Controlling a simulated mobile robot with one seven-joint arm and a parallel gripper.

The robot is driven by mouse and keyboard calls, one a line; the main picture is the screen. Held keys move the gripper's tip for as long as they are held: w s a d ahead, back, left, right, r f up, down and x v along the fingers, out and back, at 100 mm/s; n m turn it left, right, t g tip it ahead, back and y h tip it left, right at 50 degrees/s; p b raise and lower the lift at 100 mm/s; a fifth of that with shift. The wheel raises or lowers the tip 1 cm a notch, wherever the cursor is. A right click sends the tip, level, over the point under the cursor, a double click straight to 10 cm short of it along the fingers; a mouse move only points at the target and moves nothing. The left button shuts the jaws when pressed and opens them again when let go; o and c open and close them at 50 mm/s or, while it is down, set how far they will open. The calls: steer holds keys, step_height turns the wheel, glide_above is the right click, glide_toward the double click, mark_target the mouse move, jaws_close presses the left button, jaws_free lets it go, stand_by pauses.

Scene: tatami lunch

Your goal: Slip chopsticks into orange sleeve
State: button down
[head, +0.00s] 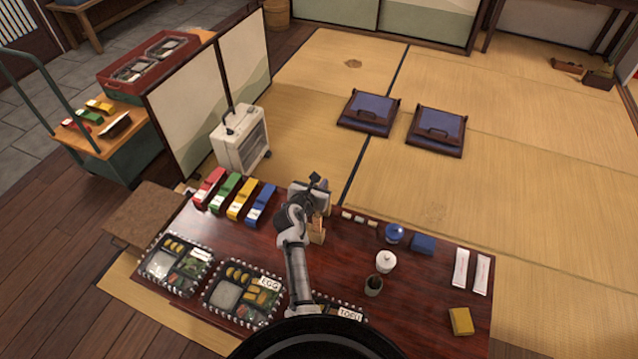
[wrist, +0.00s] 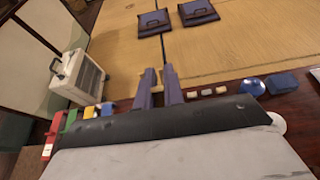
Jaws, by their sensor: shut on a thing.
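My gripper (head: 316,187) is above the back edge of the dark red table, near its middle. In the wrist view its two fingers (wrist: 159,74) stand close together with a narrow gap. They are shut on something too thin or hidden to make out. A tan wooden holder (head: 316,232) stands on the table just below the gripper, partly behind my arm. I cannot pick out the chopsticks or an orange sleeve for certain. Two slim white packets (head: 461,268) lie side by side at the table's right.
Red, green, yellow and blue items (head: 262,204) line the table's back left. Bento trays (head: 205,305) fill the front left. A white pot (head: 386,262), dark cup (head: 373,285), blue jar (head: 394,234), blue box (head: 422,244) and yellow block (head: 461,321) stand right. A white heater (head: 240,145) is behind.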

steer(key=shift+f, duration=0.4)
steer(key=shift+f+b, duration=0.45)
steer(key=shift+f, duration=0.15)
steer(key=shift+f, duration=0.15)
steer(key=shift+f+b, duration=0.5)
steer(key=shift+f, duration=0.35)
stand_by(0.3)
steer(key=c, duration=0.9)
jaws_free()
steer(key=shift+c, duration=0.2)
